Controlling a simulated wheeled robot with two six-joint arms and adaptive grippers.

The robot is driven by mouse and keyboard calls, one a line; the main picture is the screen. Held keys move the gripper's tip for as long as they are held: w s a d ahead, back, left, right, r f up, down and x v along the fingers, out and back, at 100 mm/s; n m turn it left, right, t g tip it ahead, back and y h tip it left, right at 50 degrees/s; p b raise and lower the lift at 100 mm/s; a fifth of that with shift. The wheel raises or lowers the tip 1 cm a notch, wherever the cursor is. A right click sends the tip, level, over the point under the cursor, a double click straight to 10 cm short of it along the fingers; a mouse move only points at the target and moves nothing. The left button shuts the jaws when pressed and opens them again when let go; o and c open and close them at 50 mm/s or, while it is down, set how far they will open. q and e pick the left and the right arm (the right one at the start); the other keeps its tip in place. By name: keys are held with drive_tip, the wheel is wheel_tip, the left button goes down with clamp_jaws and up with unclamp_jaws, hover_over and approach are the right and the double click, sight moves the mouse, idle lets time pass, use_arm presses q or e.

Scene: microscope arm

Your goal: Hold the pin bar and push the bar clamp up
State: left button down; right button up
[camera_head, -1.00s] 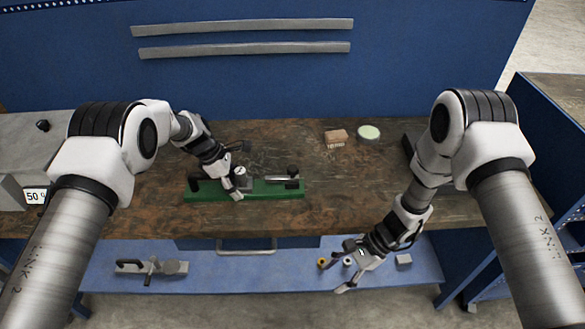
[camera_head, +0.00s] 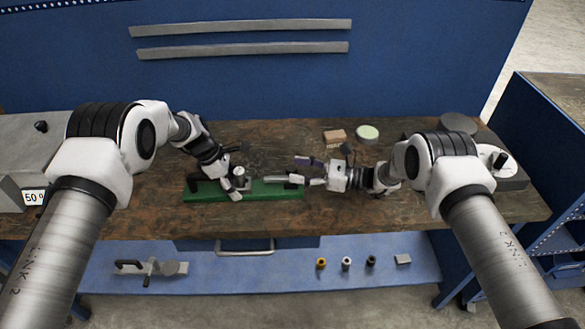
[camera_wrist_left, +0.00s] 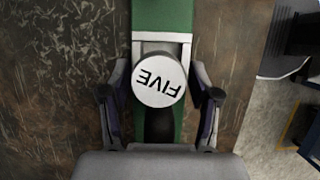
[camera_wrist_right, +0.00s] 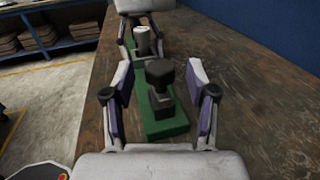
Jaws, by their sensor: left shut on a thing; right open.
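A white-topped round piece marked FIVE (camera_wrist_left: 158,81) stands between the fingers of my left gripper (camera_wrist_left: 160,112). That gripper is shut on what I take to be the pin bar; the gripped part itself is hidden. A black-knobbed upright piece (camera_wrist_right: 160,74), which I take to be the bar clamp, stands near the other end of the base. My right gripper (camera_wrist_right: 158,98) is open, its fingers on either side of this piece with visible gaps.
A reddish block (camera_head: 335,136) and a pale green disc (camera_head: 368,132) lie behind my right gripper. A grey device (camera_head: 505,170) stands at the right. Several small parts and a clamp-like tool (camera_head: 151,268) sit on the blue lower shelf.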

sight(272, 178)
use_arm(q)
drive_tip(key=shift+r, duration=0.1)
use_arm(e)
drive_tip(key=shift+x, duration=1.1)
clamp_jaws()
drive_tip(key=a, duration=0.5)
drive_tip(key=shift+a, duration=0.35)
drive_tip(key=shift+d, duration=0.1)
unclamp_jaws()
